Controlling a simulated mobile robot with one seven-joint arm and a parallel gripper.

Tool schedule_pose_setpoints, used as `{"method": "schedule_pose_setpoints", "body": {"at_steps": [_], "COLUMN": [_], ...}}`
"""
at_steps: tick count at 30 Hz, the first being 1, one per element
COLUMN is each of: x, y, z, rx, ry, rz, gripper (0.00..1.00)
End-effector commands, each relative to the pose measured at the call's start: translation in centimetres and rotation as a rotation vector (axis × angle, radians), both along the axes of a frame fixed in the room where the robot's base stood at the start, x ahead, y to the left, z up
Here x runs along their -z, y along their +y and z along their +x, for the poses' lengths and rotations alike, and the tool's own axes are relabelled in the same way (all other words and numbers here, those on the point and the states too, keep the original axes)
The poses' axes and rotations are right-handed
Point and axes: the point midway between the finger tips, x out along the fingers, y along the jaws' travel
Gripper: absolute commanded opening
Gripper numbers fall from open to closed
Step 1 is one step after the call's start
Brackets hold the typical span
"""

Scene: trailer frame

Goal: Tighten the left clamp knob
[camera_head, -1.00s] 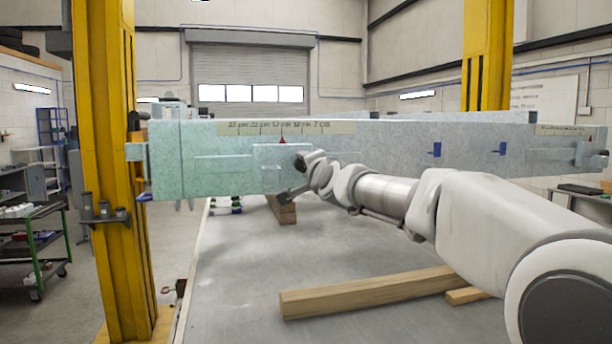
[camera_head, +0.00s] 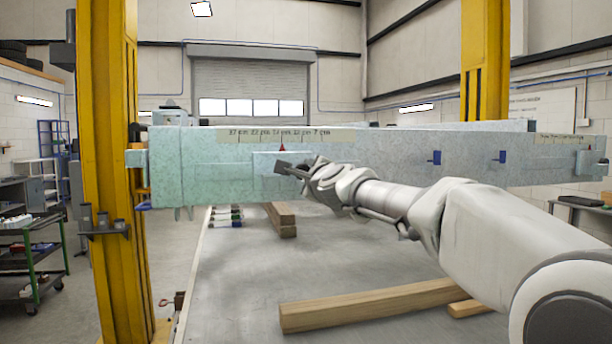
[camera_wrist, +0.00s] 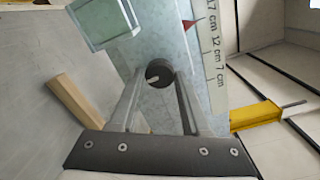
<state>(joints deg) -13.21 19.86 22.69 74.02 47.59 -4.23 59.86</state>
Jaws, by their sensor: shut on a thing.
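The round dark knob (camera_wrist: 158,72) with a pale line across its face shows in the wrist view, at the front of the pale green beam (camera_wrist: 205,85). My gripper (camera_wrist: 158,85) is shut on it, with one finger on each side. In the head view my gripper (camera_head: 300,168) is against the front of the beam (camera_head: 225,180), and I cannot make out the knob there behind it. A red pointer (camera_head: 282,147) sits above, near the 17 cm mark of the scale (camera_head: 240,135). It also shows in the wrist view (camera_wrist: 188,23).
A pale box-like part (camera_wrist: 103,20) stands out from the beam near the knob. Yellow posts (camera_head: 105,180) flank the beam. A green cart (camera_head: 35,262) stands at far left.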

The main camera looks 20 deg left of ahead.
Motion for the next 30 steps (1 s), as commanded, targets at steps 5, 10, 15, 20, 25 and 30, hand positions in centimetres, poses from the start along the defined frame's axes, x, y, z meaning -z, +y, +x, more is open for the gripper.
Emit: {"method": "schedule_pose_setpoints", "body": {"at_steps": [5, 10, 15, 20, 25, 30], "x": [-0.04, -0.05, -0.05, -0.06, -0.04, -0.03], "y": [0.0, 0.0, 0.0, -0.01, -0.01, -0.02], "z": [0.0, 0.0, 0.0, 0.0, 0.0, 0.0], "rx": [0.0, 0.0, 0.0, 0.0, 0.0, 0.0], "ry": [0.02, 0.027, 0.028, 0.027, 0.027, 0.026], "rz": [0.034, 0.047, 0.047, 0.047, 0.046, 0.045], "gripper": [0.0, 0.0, 0.0, 0.49, 0.77, 0.77]}}
